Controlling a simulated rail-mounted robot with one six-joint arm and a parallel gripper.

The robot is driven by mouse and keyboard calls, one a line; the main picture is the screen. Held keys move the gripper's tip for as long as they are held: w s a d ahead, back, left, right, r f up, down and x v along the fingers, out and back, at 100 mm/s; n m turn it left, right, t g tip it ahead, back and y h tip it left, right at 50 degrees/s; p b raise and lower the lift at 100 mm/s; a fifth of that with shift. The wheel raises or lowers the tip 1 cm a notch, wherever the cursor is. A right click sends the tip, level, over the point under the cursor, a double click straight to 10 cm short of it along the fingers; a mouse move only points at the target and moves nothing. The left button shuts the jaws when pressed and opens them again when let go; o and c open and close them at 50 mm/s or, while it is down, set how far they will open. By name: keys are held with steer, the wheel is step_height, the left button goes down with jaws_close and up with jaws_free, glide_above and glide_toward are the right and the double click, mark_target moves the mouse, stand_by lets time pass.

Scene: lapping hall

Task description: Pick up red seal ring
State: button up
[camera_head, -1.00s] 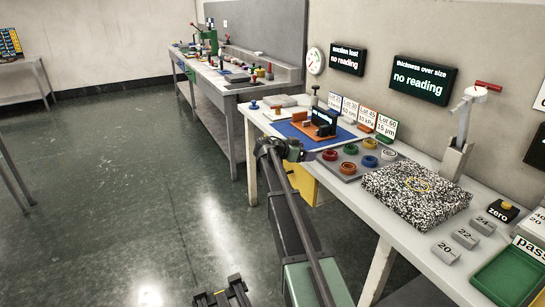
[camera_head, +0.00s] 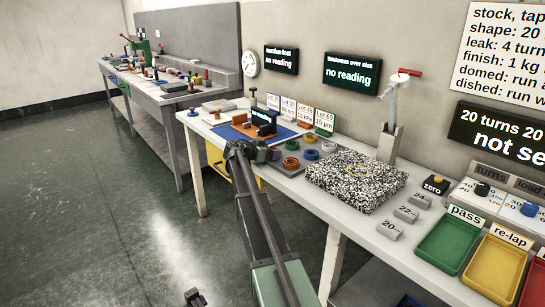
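Several seal rings lie on a grey tray (camera_head: 303,171) on the bench. An orange ring (camera_head: 291,163) is at the near left, with a green ring (camera_head: 292,145) behind it. Blue rings (camera_head: 312,154) and a pale ring (camera_head: 328,146) lie to the right. The red seal ring is not clearly visible; my gripper covers the tray's left part, where it showed earlier. My gripper (camera_head: 264,153) is at the end of my outstretched arm, by the tray's left edge. Its fingers are small and seen from behind, so their opening and any contact are hidden.
A speckled granite block (camera_head: 356,181) with a stand behind it is right of the tray. A blue mat (camera_head: 236,132) with an orange fixture lies to the left. Grey weights, a zero button (camera_head: 434,186) and green pass (camera_head: 447,246) and yellow re-lap trays stand further right.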

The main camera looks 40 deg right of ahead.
steer(key=c, duration=0.7)
steer(key=shift+r, duration=0.1)
steer(key=shift+r, duration=0.1)
step_height(320, 180, up, 20)
steer(key=p, duration=2)
steer(key=shift+a, duration=0.1)
